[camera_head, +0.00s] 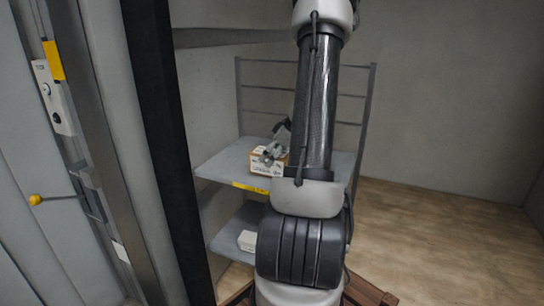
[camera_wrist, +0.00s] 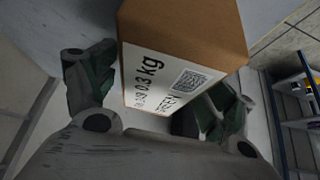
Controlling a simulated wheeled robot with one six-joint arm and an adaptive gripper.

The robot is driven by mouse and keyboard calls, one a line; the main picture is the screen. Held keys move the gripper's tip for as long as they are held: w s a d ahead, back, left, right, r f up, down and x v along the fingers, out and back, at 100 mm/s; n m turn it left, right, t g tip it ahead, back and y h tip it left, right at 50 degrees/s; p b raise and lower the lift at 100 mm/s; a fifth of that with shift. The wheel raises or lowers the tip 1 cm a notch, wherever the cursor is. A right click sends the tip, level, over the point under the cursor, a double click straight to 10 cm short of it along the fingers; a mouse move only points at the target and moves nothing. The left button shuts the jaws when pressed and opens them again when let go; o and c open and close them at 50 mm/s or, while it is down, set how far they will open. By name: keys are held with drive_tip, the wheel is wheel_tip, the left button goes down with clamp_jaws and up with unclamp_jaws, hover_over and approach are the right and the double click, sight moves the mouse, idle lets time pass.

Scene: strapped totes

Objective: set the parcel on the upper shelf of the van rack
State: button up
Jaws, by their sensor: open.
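The parcel (camera_head: 264,162) is a small brown box with a white printed label. It appears to rest on the upper shelf (camera_head: 222,167) of the rack, near the front edge. My gripper (camera_head: 275,146) is at the parcel's upper side, and my arm hides part of the shelf to the right. In the wrist view, the parcel (camera_wrist: 190,30) shows its brown top and its label with "0.3 kg" and a code square. The open fingers lie either side of it; a gap shows beside the left finger, while the parcel partly covers the right one.
A small white box (camera_head: 247,240) stands on the lower shelf (camera_head: 226,236). A dark post (camera_head: 160,120) and the van door side (camera_head: 60,170) stand close at left. Wooden floor (camera_head: 440,230) is clear at right. A blue rack (camera_wrist: 295,100) shows at the wrist view's right.

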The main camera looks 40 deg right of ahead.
drive_tip(key=v, duration=1.1)
drive_tip(key=shift+s+d+r, duration=0.1)
drive_tip(key=shift+r, duration=0.2)
drive_tip(key=w+a+r+t+h, duration=0.1)
drive_tip(key=w+r+t+h, duration=0.15)
drive_tip(key=w+r, duration=0.35)
drive_tip(key=w+a+r+t+h, duration=0.1)
drive_tip(key=w+r+h, duration=0.2)
drive_tip(key=r, duration=0.5)
drive_tip(key=s+a+r+m+h, duration=0.2)
drive_tip(key=a+r+m+h, duration=0.1)
drive_tip(key=r, duration=0.5)
drive_tip(key=s+a+f+g+y, duration=0.1)
drive_tip(key=s+a+f+y, duration=0.1)
drive_tip(key=s+a+f, duration=0.2)
drive_tip(key=s+a+f+m+g+y, duration=0.1)
drive_tip(key=s+a+f, duration=0.4)
drive_tip(key=s+a, duration=0.6)
drive_tip(key=s+a+f+g+y, duration=0.3)
drive_tip(key=s+a+f, duration=0.2)
drive_tip(key=s+a, duration=0.3)
drive_tip(key=shift+a, duration=0.4)
